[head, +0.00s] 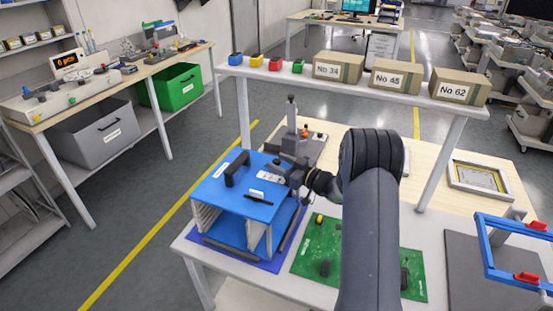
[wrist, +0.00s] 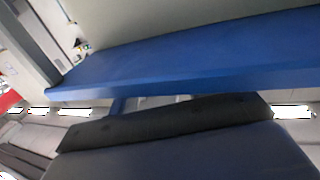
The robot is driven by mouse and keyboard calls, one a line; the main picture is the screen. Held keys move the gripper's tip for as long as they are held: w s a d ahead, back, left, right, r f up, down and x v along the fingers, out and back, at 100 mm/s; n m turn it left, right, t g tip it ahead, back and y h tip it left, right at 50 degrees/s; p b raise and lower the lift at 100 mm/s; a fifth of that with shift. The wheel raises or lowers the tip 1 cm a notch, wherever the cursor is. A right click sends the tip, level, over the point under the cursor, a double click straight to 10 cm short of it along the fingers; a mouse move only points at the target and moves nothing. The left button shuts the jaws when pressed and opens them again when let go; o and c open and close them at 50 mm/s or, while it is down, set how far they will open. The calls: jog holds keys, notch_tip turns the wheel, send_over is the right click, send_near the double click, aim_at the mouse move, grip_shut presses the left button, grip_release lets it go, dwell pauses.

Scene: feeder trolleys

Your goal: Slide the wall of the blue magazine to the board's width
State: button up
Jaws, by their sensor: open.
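The blue magazine (head: 265,212) stands at the left of the near table on a blue mat (head: 262,264). It has a black handle on top, an open front and pale ribbed side walls (head: 206,217). My gripper (head: 296,179) is at its right rear top corner; the fingers are small and partly hidden, and I cannot tell whether they touch it. A green board (head: 314,253) lies flat to the right of the magazine, partly covered by my arm. In the wrist view a blue surface (wrist: 190,52) and a dark bar (wrist: 165,121) fill the picture close up.
A grey device (head: 290,145) with an upright post stands behind the magazine. A raised shelf (head: 340,88) carries small coloured bins and cardboard boxes (head: 395,78). A blue frame (head: 510,250) with red clamps stands at the right.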

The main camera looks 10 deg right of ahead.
jog(key=shift+w+a, duration=0.5)
jog(key=shift+w, duration=0.05)
jog(key=shift+c, duration=0.5)
grip_shut()
